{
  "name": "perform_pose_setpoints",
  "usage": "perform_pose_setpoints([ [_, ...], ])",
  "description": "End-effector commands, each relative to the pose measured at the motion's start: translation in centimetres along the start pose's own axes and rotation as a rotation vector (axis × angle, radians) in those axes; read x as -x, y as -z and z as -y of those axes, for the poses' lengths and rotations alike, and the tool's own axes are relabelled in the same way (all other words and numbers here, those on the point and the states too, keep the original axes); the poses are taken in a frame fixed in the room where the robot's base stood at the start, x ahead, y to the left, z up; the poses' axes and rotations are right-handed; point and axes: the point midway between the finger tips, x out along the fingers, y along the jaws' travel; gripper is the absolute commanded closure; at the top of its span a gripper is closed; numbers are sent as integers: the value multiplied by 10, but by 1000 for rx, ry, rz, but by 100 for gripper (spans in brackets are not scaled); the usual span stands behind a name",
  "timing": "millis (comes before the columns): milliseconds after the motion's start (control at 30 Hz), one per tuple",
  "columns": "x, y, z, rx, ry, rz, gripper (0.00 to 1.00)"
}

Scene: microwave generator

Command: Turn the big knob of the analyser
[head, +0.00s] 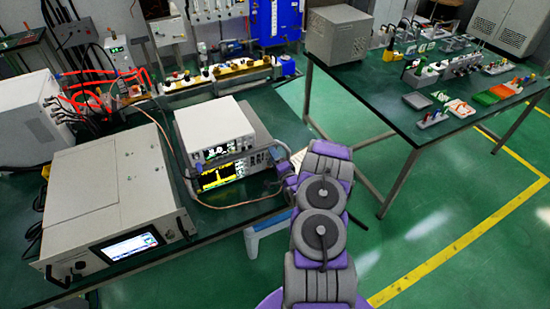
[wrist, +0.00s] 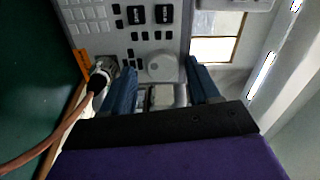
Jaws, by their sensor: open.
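The analyser (head: 222,176), with a yellow display, is the lower of two stacked instruments on the left table in the head view. In the wrist view its grey front panel (wrist: 118,22) shows buttons and the big round pale knob (wrist: 162,67). My gripper (wrist: 161,74) is open, its two blue fingers on either side of the knob in the picture, with a gap on each side. I cannot tell how far the fingertips are from the panel. In the head view my gripper (head: 284,168) is at the analyser's right end, and my arm reaches to it; the knob cannot be made out there.
A cable plug (wrist: 99,82) sticks out of the panel just left of the left finger. A white instrument (head: 213,128) lies on the analyser. A large grey unit (head: 115,195) stands at left. A blue-white stool (head: 266,234) is beside the table; green floor is open at right.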

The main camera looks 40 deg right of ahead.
Motion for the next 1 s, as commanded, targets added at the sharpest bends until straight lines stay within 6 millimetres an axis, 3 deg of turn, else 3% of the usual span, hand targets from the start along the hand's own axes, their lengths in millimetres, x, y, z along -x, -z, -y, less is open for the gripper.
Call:
perform_pose_setpoints([
  [267, 17, 1, -1, -2, -4, 0, 39],
  [1000, 142, 3, -2, -3, -3, -1, 39],
])
